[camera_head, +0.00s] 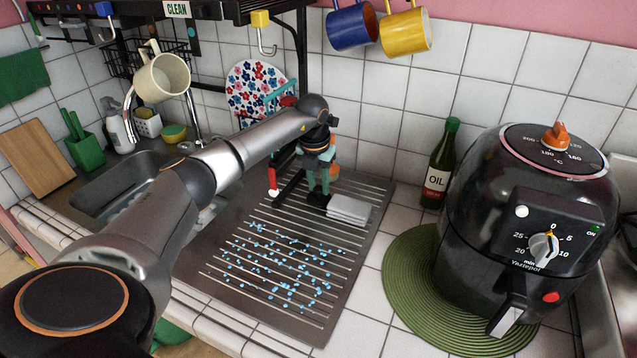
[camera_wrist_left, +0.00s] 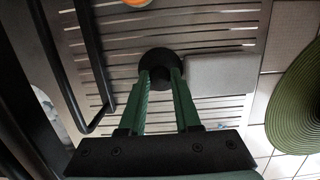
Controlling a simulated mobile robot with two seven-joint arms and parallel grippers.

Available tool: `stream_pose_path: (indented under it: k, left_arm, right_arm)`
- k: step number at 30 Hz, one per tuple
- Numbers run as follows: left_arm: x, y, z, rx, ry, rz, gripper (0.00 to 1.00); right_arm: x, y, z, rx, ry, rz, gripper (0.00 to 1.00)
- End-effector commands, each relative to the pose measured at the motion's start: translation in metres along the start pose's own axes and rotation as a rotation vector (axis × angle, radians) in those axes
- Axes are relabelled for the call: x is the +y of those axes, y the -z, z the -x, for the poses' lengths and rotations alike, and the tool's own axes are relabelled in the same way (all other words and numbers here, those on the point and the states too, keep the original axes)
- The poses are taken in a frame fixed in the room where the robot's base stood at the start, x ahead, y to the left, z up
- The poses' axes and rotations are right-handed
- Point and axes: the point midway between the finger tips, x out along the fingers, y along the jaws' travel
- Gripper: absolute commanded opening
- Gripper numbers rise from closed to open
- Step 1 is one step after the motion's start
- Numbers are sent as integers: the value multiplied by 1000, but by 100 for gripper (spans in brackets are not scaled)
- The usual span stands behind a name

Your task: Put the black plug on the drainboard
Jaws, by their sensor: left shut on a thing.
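The black plug (camera_head: 318,200) is round and dark. In the left wrist view the plug (camera_wrist_left: 160,60) sits between the fingertips of my left gripper (camera_wrist_left: 160,78). In the head view my left gripper (camera_head: 319,188) points down over the back right part of the grooved metal drainboard (camera_head: 215,285), shut on the plug. The drainboard's slats (camera_wrist_left: 215,34) also show behind the plug in the wrist view. I cannot tell whether the plug touches the board. My right gripper is out of view.
A pale grey block (camera_head: 349,209) lies right beside the plug. Blue drops dot the board's front. A dish rack bar (camera_wrist_left: 82,70) and a patterned plate (camera_head: 255,88) are behind. A green mat (camera_head: 400,290), air fryer (camera_head: 520,220) and oil bottle (camera_head: 438,170) stand right.

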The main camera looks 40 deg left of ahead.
Motion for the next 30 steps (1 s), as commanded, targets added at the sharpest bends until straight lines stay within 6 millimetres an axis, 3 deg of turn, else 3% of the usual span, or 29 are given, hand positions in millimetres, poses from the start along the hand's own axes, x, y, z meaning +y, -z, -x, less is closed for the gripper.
stream_pose_path:
  k: [5,6,9,19,30]
  left_arm:
    - [0,1,-4,0,-1,1,0]
    - [0,0,-3,0,0,1,35]
    - [0,1,-3,0,-1,1,44]
    - [0,-1,5,-3,0,1,44]
    - [0,-1,63,-4,1,2,44]
  right_arm:
    - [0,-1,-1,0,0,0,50]
    - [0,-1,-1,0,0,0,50]
    - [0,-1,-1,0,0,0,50]
    - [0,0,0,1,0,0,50]
    - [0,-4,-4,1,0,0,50]
